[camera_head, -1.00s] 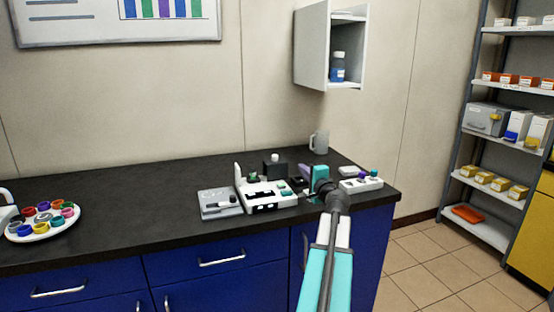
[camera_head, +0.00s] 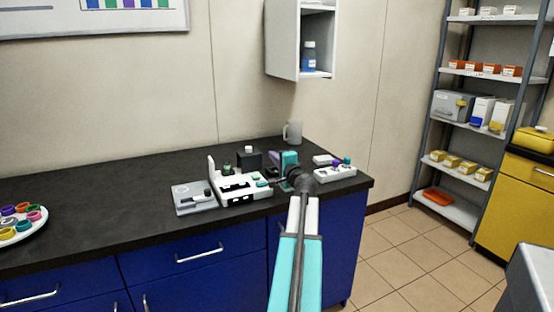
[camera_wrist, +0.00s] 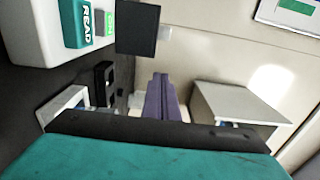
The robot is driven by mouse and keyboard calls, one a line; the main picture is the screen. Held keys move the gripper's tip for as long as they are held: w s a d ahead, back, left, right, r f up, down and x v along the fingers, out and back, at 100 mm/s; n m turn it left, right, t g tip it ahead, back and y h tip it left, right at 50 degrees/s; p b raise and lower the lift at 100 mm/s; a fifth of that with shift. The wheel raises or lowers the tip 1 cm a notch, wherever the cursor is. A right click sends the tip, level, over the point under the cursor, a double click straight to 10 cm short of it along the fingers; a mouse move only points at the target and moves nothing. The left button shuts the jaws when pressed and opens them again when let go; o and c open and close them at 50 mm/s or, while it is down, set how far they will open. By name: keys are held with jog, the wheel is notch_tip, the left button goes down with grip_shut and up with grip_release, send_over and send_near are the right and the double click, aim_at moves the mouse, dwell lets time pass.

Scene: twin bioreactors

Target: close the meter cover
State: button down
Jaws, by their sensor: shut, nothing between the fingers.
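The white meter (camera_head: 245,190) stands on the dark counter, with dark slots on its front and small teal buttons at its right. A white upright panel (camera_head: 212,168) rises at its left end and looks like the raised cover. In the wrist view the meter (camera_wrist: 38,35) shows at upper left, with its teal READ button (camera_wrist: 82,22); the cover cannot be made out there. My gripper (camera_head: 273,157) is just right of and behind the meter in the head view. Its purple fingers (camera_wrist: 161,85) are together and empty. Contact with anything is not visible.
A dark block (camera_head: 249,161) stands behind the meter. A grey flat device (camera_head: 193,198) is left of it; a white rack (camera_head: 336,174) is right of my wrist. Counter further left is mostly clear.

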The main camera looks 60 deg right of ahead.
aim_at(258, 151)
jog(key=shift+w+d+p, duration=0.15)
jog(key=shift+w+d, duration=0.1)
jog(key=shift+w, duration=1.15)
jog(key=shift+w+d+p, duration=0.2)
jog(key=shift+w+d, duration=0.05)
jog(key=shift+w, duration=1.1)
jog(key=shift+w+d+p, duration=0.15)
jog(key=shift+w+d, duration=0.1)
jog(key=shift+w, duration=1.15)
jog(key=shift+s+a, duration=0.1)
